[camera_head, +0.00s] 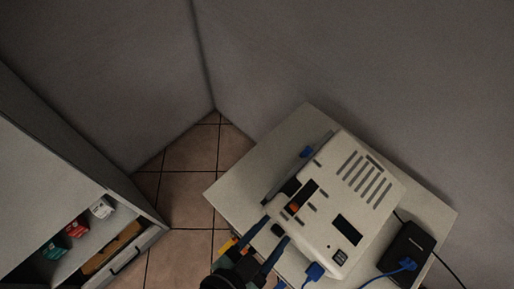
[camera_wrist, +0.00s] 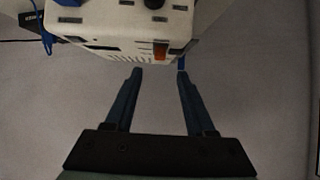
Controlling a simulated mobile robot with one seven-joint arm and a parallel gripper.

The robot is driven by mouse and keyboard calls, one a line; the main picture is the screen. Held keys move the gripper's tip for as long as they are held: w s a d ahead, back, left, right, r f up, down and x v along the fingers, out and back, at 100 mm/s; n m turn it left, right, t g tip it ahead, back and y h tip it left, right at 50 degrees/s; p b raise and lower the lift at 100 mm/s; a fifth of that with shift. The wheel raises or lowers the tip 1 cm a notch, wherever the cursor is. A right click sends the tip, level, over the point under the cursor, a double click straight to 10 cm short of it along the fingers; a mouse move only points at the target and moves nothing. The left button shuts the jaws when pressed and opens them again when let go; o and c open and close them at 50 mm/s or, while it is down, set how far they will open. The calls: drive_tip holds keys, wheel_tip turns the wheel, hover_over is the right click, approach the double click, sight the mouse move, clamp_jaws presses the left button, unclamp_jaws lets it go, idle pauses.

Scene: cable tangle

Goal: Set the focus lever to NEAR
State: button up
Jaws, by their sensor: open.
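A beige box-shaped device (camera_head: 350,200) with vent slots on top stands on a small light table. An orange lever (camera_head: 295,207) sits in a dark slot near its left edge. The lever also shows in the wrist view (camera_wrist: 160,50), on the device's face beyond my fingertips. No NEAR mark is readable, so I cannot tell the lever's setting. My gripper (camera_head: 276,228) is open at the device's near left side. In the wrist view my gripper (camera_wrist: 160,72) has its fingers apart with nothing between them. The lever lies just past them, toward the right finger.
The light table (camera_head: 240,185) has a bare patch at its left corner. A black adapter (camera_head: 407,250) with cables lies at the right. A cabinet (camera_head: 60,190) with small boxes stands at left. Walls close off the back.

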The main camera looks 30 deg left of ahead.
drive_tip(key=shift+p+v, duration=2.25)
drive_tip(key=shift+p, duration=1.8)
drive_tip(key=shift+w, duration=0.1)
